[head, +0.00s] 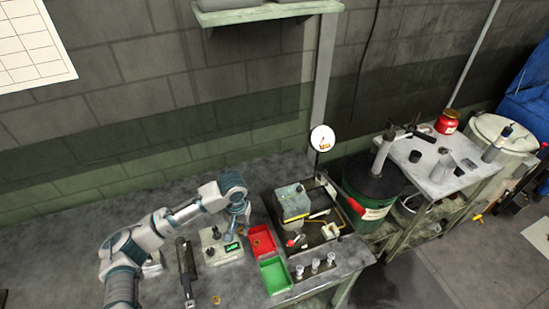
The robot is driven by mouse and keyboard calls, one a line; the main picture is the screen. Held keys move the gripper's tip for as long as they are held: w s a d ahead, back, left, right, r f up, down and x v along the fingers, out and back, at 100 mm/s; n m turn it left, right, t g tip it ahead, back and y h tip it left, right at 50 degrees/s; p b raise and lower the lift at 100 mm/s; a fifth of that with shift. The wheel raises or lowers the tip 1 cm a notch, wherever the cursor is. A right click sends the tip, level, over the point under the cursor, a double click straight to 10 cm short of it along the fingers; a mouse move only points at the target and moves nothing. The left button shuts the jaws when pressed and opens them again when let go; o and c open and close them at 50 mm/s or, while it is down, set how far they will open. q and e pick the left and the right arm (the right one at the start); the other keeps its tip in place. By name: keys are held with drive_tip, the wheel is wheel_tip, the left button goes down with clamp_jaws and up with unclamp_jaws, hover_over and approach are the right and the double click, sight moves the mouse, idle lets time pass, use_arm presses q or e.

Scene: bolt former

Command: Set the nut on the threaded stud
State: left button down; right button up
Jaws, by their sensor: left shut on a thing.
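My left gripper (240,223) points down between the grey control box and the red tray. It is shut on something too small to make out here. Several short upright posts (315,265) stand in a row at the front of the dark bench plate; I cannot tell whether one of them is the threaded stud. A small brass-coloured piece (216,300) lies on the bench at the front; I cannot tell if it is a nut. My right gripper is out of view.
The red tray (252,231) and green tray (263,265) lie beside the bolt former (294,203), which has a round gauge (322,138) above it. The control box (233,255) with a green display and a dark long tool (186,264) are to the left. A green drum (355,180) stands right.

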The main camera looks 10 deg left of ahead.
use_arm(q)
drive_tip(key=a+m+p, duration=0.2)
drive_tip(key=a+p, duration=0.1)
drive_tip(key=w+a+r+m+p, duration=0.1)
drive_tip(key=a+m+p, duration=0.1)
drive_tip(key=a+p, duration=0.1)
drive_tip(key=w+a+m+p, duration=0.1)
drive_tip(key=a+m+p, duration=0.1)
drive_tip(key=a+p, duration=0.1)
drive_tip(key=shift+w+a+r, duration=0.15)
drive_tip(key=shift+a+r, duration=0.05)
drive_tip(key=shift+a, duration=0.25)
drive_tip(key=shift+w+a+r, duration=0.1)
drive_tip(key=shift+a+r, duration=0.1)
drive_tip(key=shift+a, duration=0.25)
drive_tip(key=shift+a+f+m+p, duration=0.1)
drive_tip(key=shift+a+m+p, duration=0.1)
drive_tip(key=shift+m+p, duration=0.1)
drive_tip(key=shift+f, duration=0.8)
wheel_tip(320, 180, down, 3)
drive_tip(key=shift+a+b, duration=0.1)
drive_tip(key=shift+b, duration=0.95)
drive_tip(key=shift+a+f+b, duration=0.1)
drive_tip(key=shift+f+b, duration=0.3)
drive_tip(key=shift+b, duration=0.05)
drive_tip(key=shift+r, duration=0.1)
drive_tip(key=shift+p, duration=0.45)
drive_tip(key=shift+p, duration=0.3)
